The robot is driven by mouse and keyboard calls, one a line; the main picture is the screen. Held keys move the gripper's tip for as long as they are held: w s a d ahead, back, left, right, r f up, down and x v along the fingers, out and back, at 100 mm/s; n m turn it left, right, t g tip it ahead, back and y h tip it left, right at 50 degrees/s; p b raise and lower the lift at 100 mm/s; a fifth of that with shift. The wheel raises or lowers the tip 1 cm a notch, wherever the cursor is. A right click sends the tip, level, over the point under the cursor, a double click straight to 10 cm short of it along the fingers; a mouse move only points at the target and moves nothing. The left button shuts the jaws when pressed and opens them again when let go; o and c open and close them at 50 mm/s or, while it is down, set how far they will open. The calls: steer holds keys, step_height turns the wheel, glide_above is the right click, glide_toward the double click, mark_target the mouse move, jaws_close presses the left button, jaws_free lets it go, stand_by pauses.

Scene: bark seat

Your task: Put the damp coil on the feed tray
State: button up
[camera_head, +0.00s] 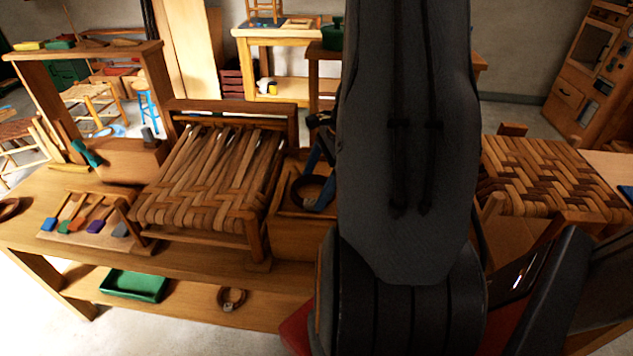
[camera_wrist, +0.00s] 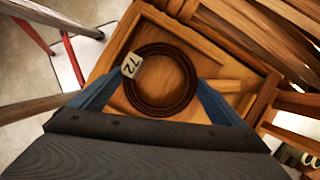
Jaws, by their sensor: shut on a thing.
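A dark brown coil (camera_wrist: 192,82) with a white tag reading 72 sits between the blue fingers of my gripper (camera_wrist: 156,95), which is shut on it. In the head view, the coil (camera_head: 297,192) and a blue finger of my gripper (camera_head: 318,163) show just left of my arm. The coil is over a shallow wooden tray (camera_head: 298,236), which looks like the feed tray; its rim also shows in the wrist view (camera_wrist: 232,42). I cannot tell whether the coil touches the tray floor. My arm hides the tray's right side.
A woven seat frame (camera_head: 205,190) stands close left of the tray. Another tagged coil (camera_head: 231,306) and a green tray (camera_head: 134,286) lie on the lower shelf. A board with colour-tipped tools (camera_head: 92,222) is at left. A second woven seat (camera_head: 555,175) stands right.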

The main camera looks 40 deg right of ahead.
steer(key=shift+f, duration=0.15)
steer(key=o, duration=0.7)
steer(key=shift+o, duration=0.2)
steer(key=b+v, duration=0.3)
steer(key=v, duration=0.9)
steer(key=a+f+n+h, duration=0.2)
steer(key=a+n, duration=0.9)
steer(key=a, duration=0.3)
steer(key=a+f+n+h, duration=0.1)
steer(key=a+n+h, duration=0.1)
steer(key=a+n, duration=1)
steer(key=a, duration=0.3)
steer(key=shift+f, duration=0.4)
